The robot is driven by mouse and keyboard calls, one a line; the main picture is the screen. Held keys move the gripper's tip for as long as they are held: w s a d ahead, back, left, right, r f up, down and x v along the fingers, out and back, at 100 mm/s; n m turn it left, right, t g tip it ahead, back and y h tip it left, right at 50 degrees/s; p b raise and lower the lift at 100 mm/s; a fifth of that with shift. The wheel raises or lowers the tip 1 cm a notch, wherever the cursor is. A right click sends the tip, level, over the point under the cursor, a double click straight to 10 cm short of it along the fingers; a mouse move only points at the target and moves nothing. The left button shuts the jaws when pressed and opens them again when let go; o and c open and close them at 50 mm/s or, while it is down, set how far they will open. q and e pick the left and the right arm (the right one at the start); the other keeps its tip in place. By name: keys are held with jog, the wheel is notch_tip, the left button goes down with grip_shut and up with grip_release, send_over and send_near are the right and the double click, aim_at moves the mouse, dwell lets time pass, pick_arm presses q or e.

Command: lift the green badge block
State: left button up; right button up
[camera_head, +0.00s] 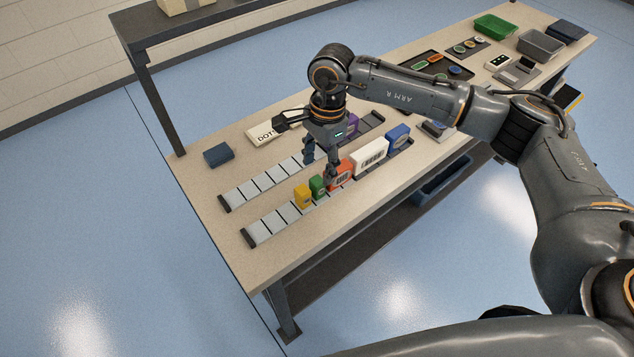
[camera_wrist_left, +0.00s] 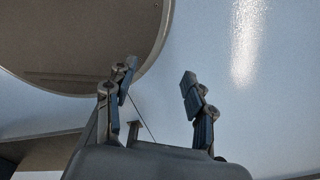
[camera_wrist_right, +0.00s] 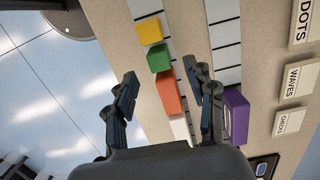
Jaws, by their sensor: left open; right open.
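The green badge block (camera_head: 317,186) stands on the front slotted rail between a yellow block (camera_head: 302,196) and an orange-red block (camera_head: 341,173). In the right wrist view the green block (camera_wrist_right: 159,58) lies ahead of my fingertips, with the yellow block (camera_wrist_right: 149,31) beyond it and the orange block (camera_wrist_right: 167,92) nearer. My right gripper (camera_head: 321,164) is open and empty above the rails, close to the orange block; its fingers (camera_wrist_right: 161,88) also show in its wrist view. My left gripper (camera_wrist_left: 158,84) is open and empty, over the floor in its wrist view.
A white block (camera_head: 370,156) and a blue block (camera_head: 398,139) stand farther along the front rail. A purple block (camera_wrist_right: 236,117) stands by the back rail (camera_head: 263,182). A DOTS sign (camera_head: 264,136) and a dark blue box (camera_head: 218,155) lie behind. The table's front-left corner is clear.

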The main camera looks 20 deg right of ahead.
aim_at(317, 180)
jog(key=shift+s+a+f+p, duration=0.1)
jog(key=shift+s+f+p, duration=0.1)
jog(key=shift+f+p, duration=0.7)
notch_tip(317, 180, down, 4)
jog(key=shift+a+r+p, duration=0.1)
jog(key=shift+r+p, duration=0.05)
jog(key=shift+p, duration=0.25)
jog(key=c, duration=1)
pick_arm(q)
jog(key=shift+t, duration=0.3)
jog(key=shift+w+r, duration=0.7)
jog(key=shift+w, duration=0.25)
jog(key=shift+w+r, duration=0.7)
jog(key=shift+w, duration=0.2)
pick_arm(e)
grip_shut()
